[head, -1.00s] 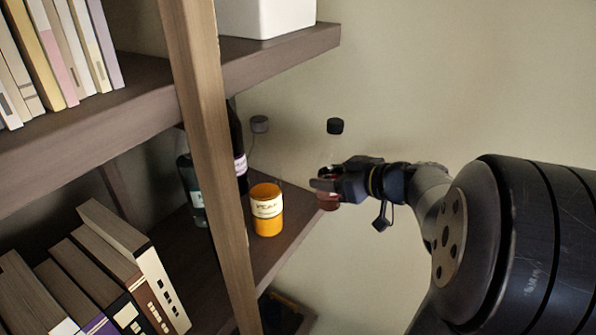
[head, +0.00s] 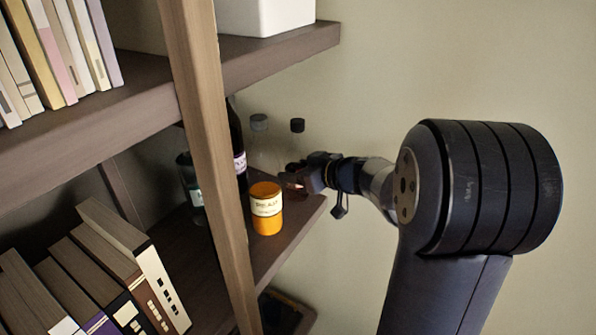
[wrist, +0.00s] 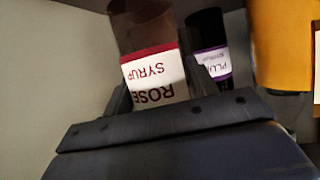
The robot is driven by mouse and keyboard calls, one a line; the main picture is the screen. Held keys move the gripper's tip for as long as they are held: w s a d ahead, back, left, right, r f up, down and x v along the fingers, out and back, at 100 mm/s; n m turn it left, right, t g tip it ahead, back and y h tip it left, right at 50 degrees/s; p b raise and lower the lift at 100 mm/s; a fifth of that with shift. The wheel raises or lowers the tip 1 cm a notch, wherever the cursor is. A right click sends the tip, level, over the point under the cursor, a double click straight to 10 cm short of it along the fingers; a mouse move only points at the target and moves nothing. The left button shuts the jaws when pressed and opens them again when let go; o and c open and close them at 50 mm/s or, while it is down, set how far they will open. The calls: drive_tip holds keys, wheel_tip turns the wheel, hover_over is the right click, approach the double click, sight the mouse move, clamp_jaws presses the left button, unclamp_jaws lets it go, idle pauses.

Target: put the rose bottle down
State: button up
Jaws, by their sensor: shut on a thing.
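The rose bottle, marked ROSE SYRUP, has a white label and a red band in the wrist view (wrist: 155,75). My gripper (wrist: 160,92) is shut around it, a finger on each side. In the head view my gripper (head: 291,181) is at the lower shelf's open end, behind and right of the orange jar. There the bottle's black cap (head: 297,125) and clear neck show above the gripper. The bottle looks upright.
The orange jar (head: 266,210) stands near the shelf's front edge. The dark plum syrup bottle (wrist: 208,50) is beside the rose bottle. A clear grey-capped bottle (head: 259,122) stands behind the jar. A wooden post (head: 212,150) and the upper shelf (head: 285,55) bound the space.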

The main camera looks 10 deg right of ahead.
drive_tip(key=shift+f, duration=0.1)
drive_tip(key=o, duration=1.4)
drive_tip(key=shift+s+d+r, duration=0.2)
drive_tip(key=shift+r, duration=0.1)
drive_tip(key=v, duration=1.1)
drive_tip(key=shift+s+d, duration=0.1)
drive_tip(key=shift+s, duration=0.1)
